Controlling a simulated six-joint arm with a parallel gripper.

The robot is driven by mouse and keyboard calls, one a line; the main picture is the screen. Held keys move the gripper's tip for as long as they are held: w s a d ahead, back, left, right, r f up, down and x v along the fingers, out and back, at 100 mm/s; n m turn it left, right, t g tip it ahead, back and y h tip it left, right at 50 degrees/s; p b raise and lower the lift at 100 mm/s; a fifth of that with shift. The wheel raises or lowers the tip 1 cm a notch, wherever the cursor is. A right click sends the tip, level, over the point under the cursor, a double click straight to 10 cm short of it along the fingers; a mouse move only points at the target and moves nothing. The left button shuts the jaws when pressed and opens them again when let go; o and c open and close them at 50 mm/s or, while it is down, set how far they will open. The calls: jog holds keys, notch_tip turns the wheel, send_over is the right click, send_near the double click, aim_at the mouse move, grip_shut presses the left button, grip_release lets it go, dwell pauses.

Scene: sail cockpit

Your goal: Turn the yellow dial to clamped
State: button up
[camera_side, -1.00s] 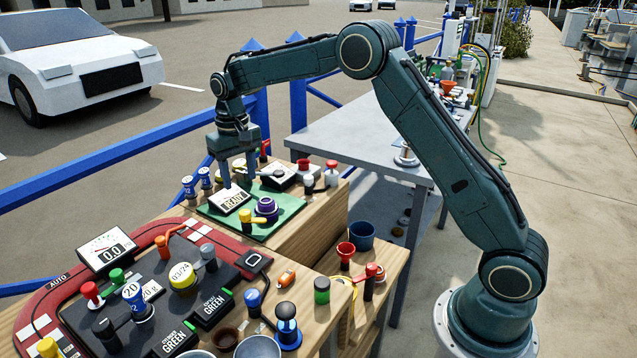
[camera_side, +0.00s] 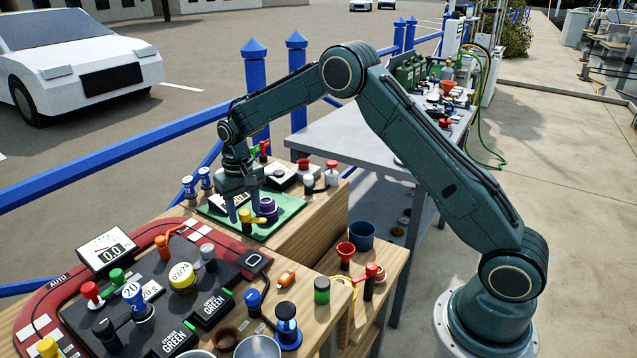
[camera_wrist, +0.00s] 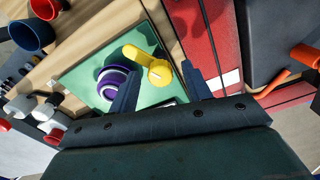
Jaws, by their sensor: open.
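The yellow dial (camera_side: 252,220) has a round hub and a short handle sticking out. It sits at the front edge of the green board (camera_side: 286,219), beside a purple round knob (camera_side: 267,207). My gripper (camera_side: 246,211) points down over the board, close to the dial. In the wrist view, the yellow dial (camera_wrist: 158,72) shows between the two fingertips of my gripper (camera_wrist: 160,82), with its handle pointing up and left. The jaws are open, and I cannot tell whether they touch the dial. The dial's marks are not readable.
A dark panel with a red border (camera_side: 75,285) and several knobs lies in front of the board, including a larger yellow round piece marked 03/24 (camera_side: 182,275). Red and white knobs (camera_side: 331,175) stand behind. A blue cup (camera_side: 361,236) is at right.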

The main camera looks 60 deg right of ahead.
jog(key=c, duration=1)
jog(key=shift+n, duration=0.5)
jog(key=n, duration=1.1)
jog(key=shift+r, duration=0.1)
jog(key=o, duration=1)
